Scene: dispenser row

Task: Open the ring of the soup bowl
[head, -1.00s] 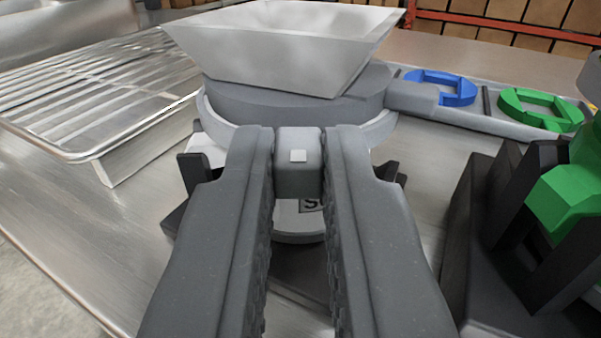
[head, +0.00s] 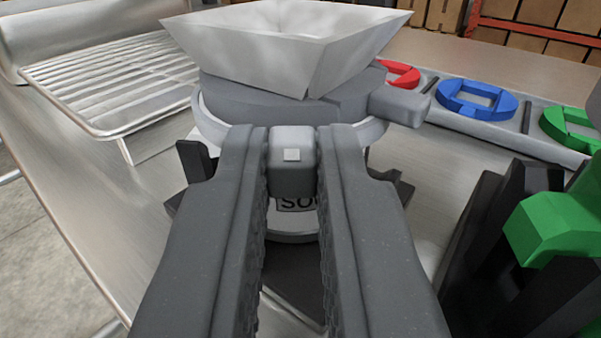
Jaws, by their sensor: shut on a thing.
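The soup bowl dispenser stands in the middle, with a white square funnel (head: 292,50) on top of a dark grey round ring (head: 280,100). A grey handle block (head: 398,106) sticks out of the ring to the right. My gripper (head: 292,160) is shut on a small grey knob (head: 292,180) with a pale square on it, at the front of the ring. A label beginning "SO" (head: 294,204) shows between my fingers, below the knob. My fingers hide the rest of the label and much of the lower bowl (head: 290,238).
A wire rack (head: 110,80) stands at the left. A tray (head: 500,128) at the right holds red (head: 402,74), blue (head: 476,98) and green (head: 570,130) ring pieces. A dark stand with a green part (head: 555,228) is close at the right.

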